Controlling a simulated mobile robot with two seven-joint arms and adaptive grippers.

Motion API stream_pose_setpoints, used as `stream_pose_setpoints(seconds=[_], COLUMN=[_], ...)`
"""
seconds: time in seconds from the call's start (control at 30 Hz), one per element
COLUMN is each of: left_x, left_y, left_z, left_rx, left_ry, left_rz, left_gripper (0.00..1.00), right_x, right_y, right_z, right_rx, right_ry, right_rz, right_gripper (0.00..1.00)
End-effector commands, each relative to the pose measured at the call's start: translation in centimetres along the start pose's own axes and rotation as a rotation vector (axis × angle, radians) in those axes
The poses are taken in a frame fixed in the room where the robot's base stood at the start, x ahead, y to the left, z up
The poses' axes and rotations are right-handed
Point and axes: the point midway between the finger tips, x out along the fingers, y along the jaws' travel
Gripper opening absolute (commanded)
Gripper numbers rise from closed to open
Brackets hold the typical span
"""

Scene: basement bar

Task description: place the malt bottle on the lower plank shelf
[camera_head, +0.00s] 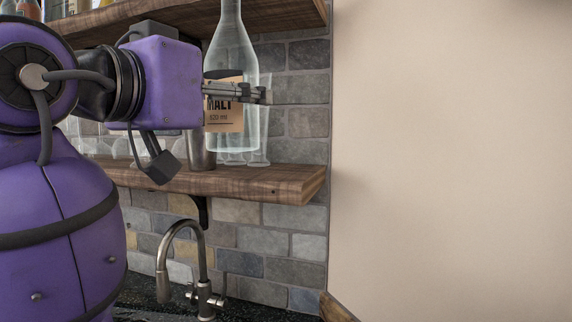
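The malt bottle (231,50) is clear glass with a tan label reading MALT. It hangs upright in the air, its base a little above the level of the lower plank shelf (285,181), near that shelf's right part. My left gripper (258,94) reaches in from the left and is shut on the bottle across the label. One finger shows in front of the bottle; the other is mostly hidden. The bottle's top runs past the upper picture edge. Whether its base is over the plank or in front of it is hard to tell. My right gripper is not in view.
A metal cup (201,153) and clear glasses (262,145) stand on the lower shelf behind my arm and the bottle. An upper plank shelf (285,17) is above. A tap (181,228) rises below. A bare beige wall (450,160) is at right.

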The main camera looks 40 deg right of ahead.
Motion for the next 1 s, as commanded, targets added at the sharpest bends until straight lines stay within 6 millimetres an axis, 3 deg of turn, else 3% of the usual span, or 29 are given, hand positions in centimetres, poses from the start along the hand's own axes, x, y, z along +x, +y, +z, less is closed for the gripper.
stream_pose_setpoints(seconds=[0.7,0.8,1.0], left_x=[-1.0,-1.0,-1.0], left_y=[0.4,0.5,0.7], left_z=[-1.0,-1.3,-1.0], left_rx=[-0.008,-0.008,-0.007], left_ry=[-0.001,0.002,-0.003], left_rz=[0.006,0.009,0.013], left_gripper=[0.4,0.4,0.4], right_x=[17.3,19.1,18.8], right_y=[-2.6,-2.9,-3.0], right_z=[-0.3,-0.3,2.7], right_rx=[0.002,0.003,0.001], right_ry=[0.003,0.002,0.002], right_rz=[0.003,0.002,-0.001], right_gripper=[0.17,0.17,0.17])
